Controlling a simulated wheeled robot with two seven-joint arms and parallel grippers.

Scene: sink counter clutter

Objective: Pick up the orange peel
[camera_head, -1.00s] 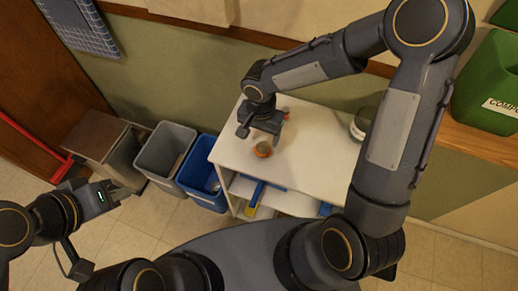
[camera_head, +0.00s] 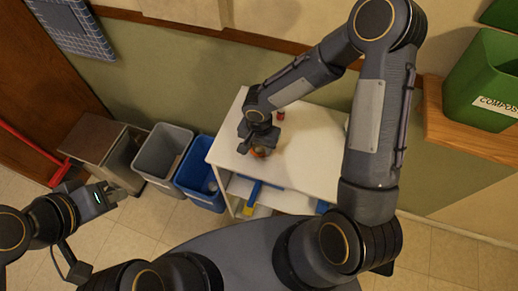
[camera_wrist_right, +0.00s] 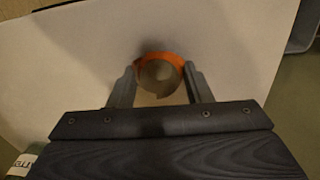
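The orange peel (camera_wrist_right: 158,56) is a small round cup shape with an orange rim and a grey-brown inside, on the white table top (camera_head: 300,150). In the head view the peel (camera_head: 263,153) is partly hidden under my right gripper (camera_head: 256,146). In the right wrist view my right gripper (camera_wrist_right: 161,75) is open. Its two fingers are on either side of the peel's near part, with small gaps visible. Contact cannot be judged. My left gripper (camera_head: 117,194) is away at the left, over the floor near the bins; its finger opening is unclear.
A small red object (camera_head: 280,115) stands behind the gripper on the table. A jar with a label (camera_wrist_right: 22,162) shows at the wrist view's lower left. A grey bin (camera_head: 163,152) and a blue bin (camera_head: 200,178) stand left of the table. A green compost bin (camera_head: 488,85) is at right.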

